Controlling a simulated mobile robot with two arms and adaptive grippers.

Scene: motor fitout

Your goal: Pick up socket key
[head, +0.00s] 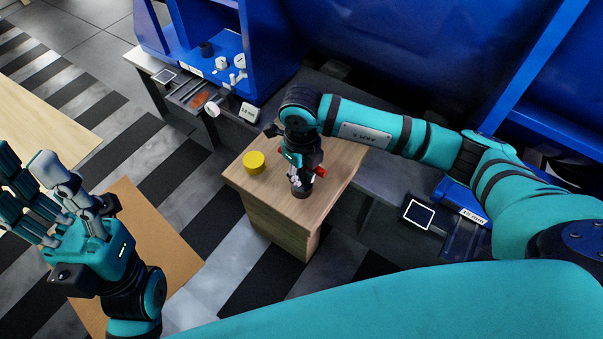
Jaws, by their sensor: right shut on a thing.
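My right gripper (297,178) reaches down over the wooden block's top and is shut on the socket key (303,190). Only a dark round end of the key shows below the fingers, at or just above the wood; I cannot tell whether it touches. A small red part (320,170) shows beside the fingers, and I cannot tell whether it belongs to the key. The rest of the key is hidden by the gripper. My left gripper (45,190) is at the left, fingers spread and empty, far from the block.
A yellow cylinder (254,162) stands on the wooden block (275,205), left of my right gripper. Behind is a blue workstation (200,70) with gauges and small labelled parts. A dark bench (385,185) with a blue fixture (456,195) lies right.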

